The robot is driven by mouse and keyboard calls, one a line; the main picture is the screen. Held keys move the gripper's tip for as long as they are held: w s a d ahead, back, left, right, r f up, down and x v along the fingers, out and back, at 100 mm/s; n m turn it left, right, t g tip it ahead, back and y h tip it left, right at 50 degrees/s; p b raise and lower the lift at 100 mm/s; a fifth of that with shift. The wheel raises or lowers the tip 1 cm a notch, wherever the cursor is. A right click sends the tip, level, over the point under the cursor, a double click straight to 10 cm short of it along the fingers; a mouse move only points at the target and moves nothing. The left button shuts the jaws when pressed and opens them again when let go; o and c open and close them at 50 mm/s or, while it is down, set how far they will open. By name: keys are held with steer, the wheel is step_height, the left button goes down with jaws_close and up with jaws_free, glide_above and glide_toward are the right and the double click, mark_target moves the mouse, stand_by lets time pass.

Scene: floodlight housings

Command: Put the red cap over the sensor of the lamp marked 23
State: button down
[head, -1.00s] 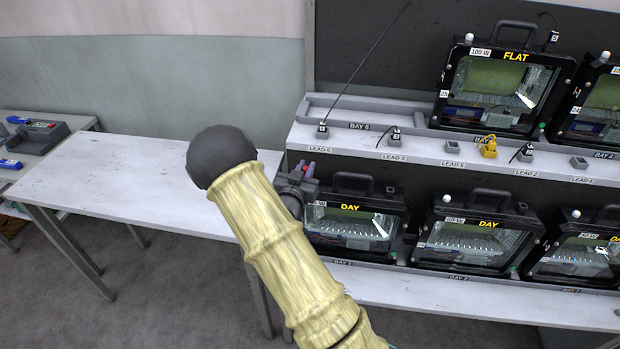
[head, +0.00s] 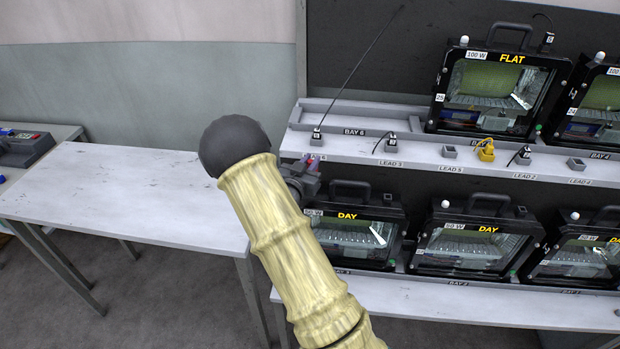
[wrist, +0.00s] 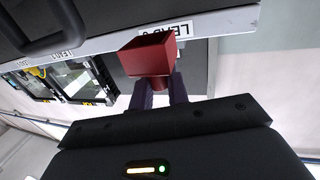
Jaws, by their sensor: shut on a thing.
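My gripper (head: 312,168) is shut on the red cap (wrist: 148,57), which sits between the dark fingers in the wrist view. The upper ones include the FLAT lamp (head: 497,83), with a small tag that seems to read 25, and a lamp at the right edge (head: 598,100). I cannot make out a tag reading 23.
DAY lamps (head: 474,240) stand below. A bare table (head: 120,195) is at left. In the wrist view a LEAD label (wrist: 165,31) is close behind the cap.

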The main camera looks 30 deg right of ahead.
steer(key=shift+w+f, duration=0.1)
steer(key=shift+f, duration=0.5)
step_height(320, 180, down, 4)
steer(key=shift+f+p, duration=0.1)
steer(key=shift+p, duration=0.2)
steer(key=shift+f+b, duration=0.3)
steer(key=shift+b, duration=0.1)
steer(key=shift+f+b, duration=0.3)
steer(key=c, duration=1.4)
jaws_free()
